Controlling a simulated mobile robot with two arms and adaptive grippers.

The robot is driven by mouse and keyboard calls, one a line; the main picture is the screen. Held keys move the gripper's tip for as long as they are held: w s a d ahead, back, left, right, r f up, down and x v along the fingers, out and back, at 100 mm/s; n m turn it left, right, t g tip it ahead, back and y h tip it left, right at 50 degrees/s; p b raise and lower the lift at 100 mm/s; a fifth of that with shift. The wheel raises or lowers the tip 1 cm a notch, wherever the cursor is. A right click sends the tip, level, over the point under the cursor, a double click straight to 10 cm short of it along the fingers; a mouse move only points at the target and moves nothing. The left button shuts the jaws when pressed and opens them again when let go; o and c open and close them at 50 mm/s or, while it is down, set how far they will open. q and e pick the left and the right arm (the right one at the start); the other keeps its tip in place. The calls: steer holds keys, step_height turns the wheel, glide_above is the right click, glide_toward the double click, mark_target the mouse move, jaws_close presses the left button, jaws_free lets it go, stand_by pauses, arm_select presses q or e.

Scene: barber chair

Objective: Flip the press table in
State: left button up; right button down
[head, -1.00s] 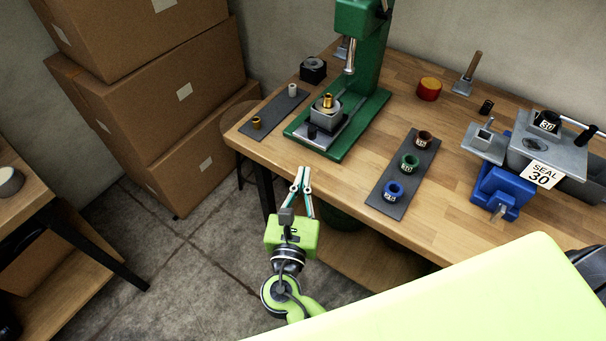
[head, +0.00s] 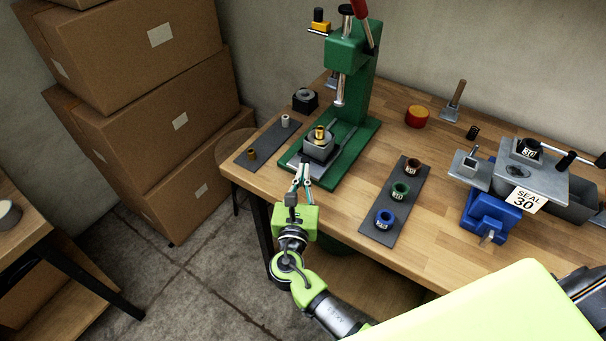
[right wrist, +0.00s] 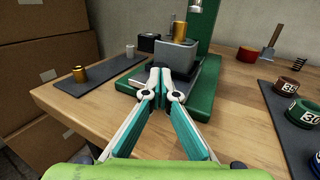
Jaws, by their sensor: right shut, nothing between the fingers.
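The green press (head: 352,95) stands near the left end of the wooden bench. Its press table (head: 338,153) is a flat grey plate on the green base, carrying a grey block (head: 318,148) with a brass piece (head: 319,132) upright in it. My right gripper (head: 304,167) is at the front of the press, its fingertips close to the table's front edge; I cannot tell whether they touch. In the right wrist view the fingertips (right wrist: 160,76) are together and empty, just in front of the grey block (right wrist: 176,55). They hide the front of the table. My left gripper is not in view.
A dark strip (head: 275,141) with small pieces lies left of the press. Another strip (head: 376,222) with blue, green and brown rings lies to its right. A blue vise (head: 487,213) and a red tin (head: 417,117) are farther right. Cardboard boxes (head: 165,125) are stacked at the left.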

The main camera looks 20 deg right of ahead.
steer(key=w+d, duration=0.4)
steer(key=d, duration=0.1)
steer(key=w+d, duration=0.2)
steer(key=d, duration=0.1)
steer(key=shift+w+d, duration=0.2)
steer(key=shift+r, duration=0.1)
